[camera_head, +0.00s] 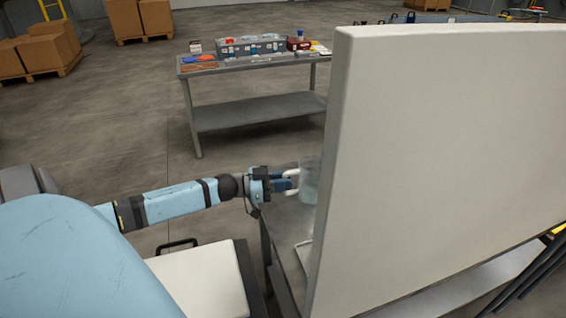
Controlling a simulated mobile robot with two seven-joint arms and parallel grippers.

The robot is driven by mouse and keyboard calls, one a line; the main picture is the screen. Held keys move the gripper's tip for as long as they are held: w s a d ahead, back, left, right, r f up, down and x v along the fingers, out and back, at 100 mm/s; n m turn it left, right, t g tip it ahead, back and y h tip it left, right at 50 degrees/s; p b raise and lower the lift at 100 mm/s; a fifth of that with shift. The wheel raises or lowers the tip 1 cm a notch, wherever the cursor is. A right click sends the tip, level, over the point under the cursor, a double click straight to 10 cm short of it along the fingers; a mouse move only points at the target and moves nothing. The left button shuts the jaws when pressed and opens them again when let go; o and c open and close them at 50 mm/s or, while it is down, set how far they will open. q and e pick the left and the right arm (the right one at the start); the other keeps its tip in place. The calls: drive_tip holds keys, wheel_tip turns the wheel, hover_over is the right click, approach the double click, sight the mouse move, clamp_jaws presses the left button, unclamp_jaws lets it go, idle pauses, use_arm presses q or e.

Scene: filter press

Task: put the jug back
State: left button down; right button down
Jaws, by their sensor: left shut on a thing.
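The jug (310,178) is a clear, pale bluish vessel and appears upright. It is above or on the near metal table (285,229); I cannot tell whether its base touches the top. My left gripper (290,183) reaches in from the left and is shut on the jug at its left side, where pale handle-like parts show. The jug's right side is hidden behind a large pale panel (450,150). My right gripper is not in view.
The large panel blocks the right half of the view. A pale flat slab (203,280) with a black handle is at the lower left. A workbench (258,113) with toolboxes and small items stands behind. Cartons (141,18) stand far back. Open floor lies left of the workbench.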

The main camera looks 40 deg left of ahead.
use_arm(q)
drive_tip(key=shift+f, duration=0.55)
drive_tip(key=c, duration=1.1)
unclamp_jaws()
drive_tip(key=shift+r, duration=0.15)
drive_tip(key=r+v, duration=0.1)
drive_tip(key=v, duration=1.1)
drive_tip(key=shift+r, duration=0.1)
